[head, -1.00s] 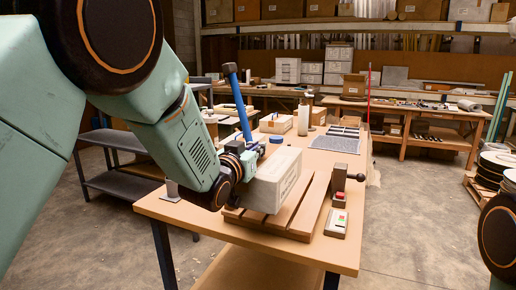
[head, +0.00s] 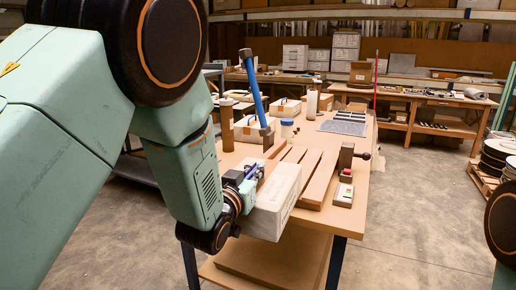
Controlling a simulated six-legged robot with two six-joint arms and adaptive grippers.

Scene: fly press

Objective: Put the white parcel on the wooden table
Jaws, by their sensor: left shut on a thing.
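The white parcel (head: 273,205) is a pale box in the lower middle of the head view. My left gripper (head: 246,187) is shut on its left side; the fingertips are partly hidden by the gripper's body and the parcel. The parcel is at the near edge of a wooden table (head: 330,217), in front of the slatted wooden pallet (head: 318,180). It covers part of the edge, and I cannot tell whether it touches the tabletop. My right gripper is out of view; only part of my right arm shows at the right edge.
A lever device (head: 347,160) and a switch box (head: 344,195) stand right of the pallet.

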